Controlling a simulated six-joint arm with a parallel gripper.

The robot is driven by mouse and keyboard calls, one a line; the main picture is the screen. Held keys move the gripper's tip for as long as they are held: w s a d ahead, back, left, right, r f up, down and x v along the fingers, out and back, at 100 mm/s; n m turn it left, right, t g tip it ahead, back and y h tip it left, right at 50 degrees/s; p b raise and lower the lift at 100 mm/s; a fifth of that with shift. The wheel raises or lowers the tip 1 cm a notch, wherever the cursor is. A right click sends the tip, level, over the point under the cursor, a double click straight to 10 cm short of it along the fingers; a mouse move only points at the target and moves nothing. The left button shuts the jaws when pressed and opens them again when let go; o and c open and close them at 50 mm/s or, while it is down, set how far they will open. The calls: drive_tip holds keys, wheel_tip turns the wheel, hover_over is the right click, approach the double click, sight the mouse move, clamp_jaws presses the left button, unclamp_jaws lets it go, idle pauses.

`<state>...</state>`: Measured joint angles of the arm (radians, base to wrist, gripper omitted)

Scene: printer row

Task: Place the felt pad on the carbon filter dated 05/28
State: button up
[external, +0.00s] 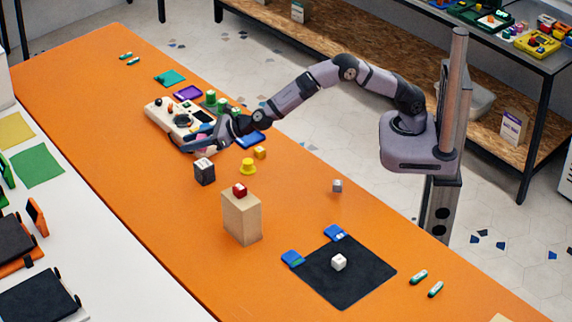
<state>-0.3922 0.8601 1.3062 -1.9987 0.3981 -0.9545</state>
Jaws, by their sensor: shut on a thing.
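My gripper (196,143) is over the left part of the table, beside a white device with knobs and buttons. It is shut on a small pink piece (202,139), mostly hidden by the fingers; I cannot tell for certain that this is the felt pad. A dark block with a pale, marked top (205,172) stands on the table just below my gripper in the picture, apart from it. It may be a carbon filter, but its marking is too small to read. A small white cube (339,262) and a grey cube (337,186) also have unreadable detail.
The white device (163,110) and green cylinders (222,104) crowd my gripper. A tall tan box (242,218) bears a red cube (239,190). The orange table's (130,180) left front is clear.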

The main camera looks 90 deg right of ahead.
sight(193, 163)
drive_tip(key=shift+f, duration=2.65)
drive_tip(key=shift+f, duration=0.2)
drive_tip(key=o, duration=1.1)
drive_tip(key=shift+r, duration=0.1)
drive_tip(key=shift+c, duration=0.2)
drive_tip(key=shift+r, duration=0.1)
drive_tip(key=shift+s, duration=0.1)
drive_tip(key=b+v, duration=0.3)
drive_tip(key=v, duration=0.8)
drive_tip(key=shift+s+r, duration=0.15)
drive_tip(key=shift+s, duration=0.25)
